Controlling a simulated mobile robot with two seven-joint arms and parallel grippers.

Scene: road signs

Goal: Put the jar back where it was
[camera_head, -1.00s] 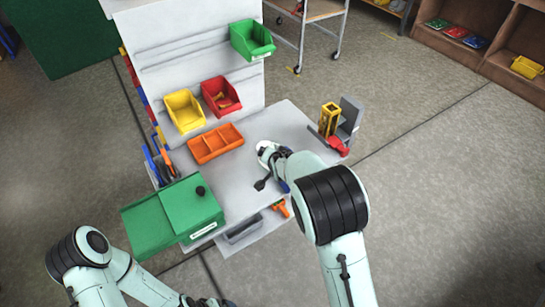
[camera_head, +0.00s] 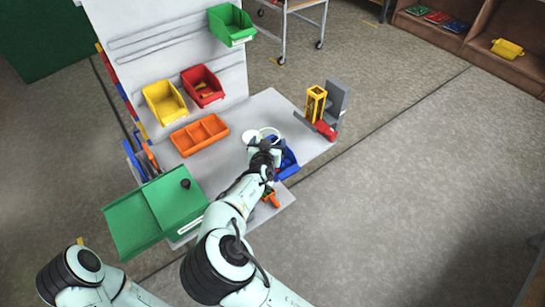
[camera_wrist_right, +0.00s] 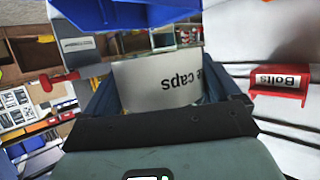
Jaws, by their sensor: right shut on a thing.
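The jar (camera_wrist_right: 165,88) is pale grey, with dark lettering reading "e caps" upside down in the right wrist view. My right gripper (camera_wrist_right: 165,100) is shut on it, with a finger on each side. In the head view my right gripper (camera_head: 264,147) is over the grey workbench (camera_head: 262,108), beside a blue bin (camera_head: 288,164). A round white shape shows just behind the gripper; the wrist hides much of that spot. I cannot tell whether the jar touches the bench. My left arm shows at lower left, its gripper outside the picture.
An orange divided tray (camera_head: 199,134) lies left of the gripper. Yellow (camera_head: 164,101) and red (camera_head: 202,86) bins stand at the back panel. A green box (camera_head: 170,200) is at front left. A yellow lantern-like frame (camera_head: 315,103) stands at the right end.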

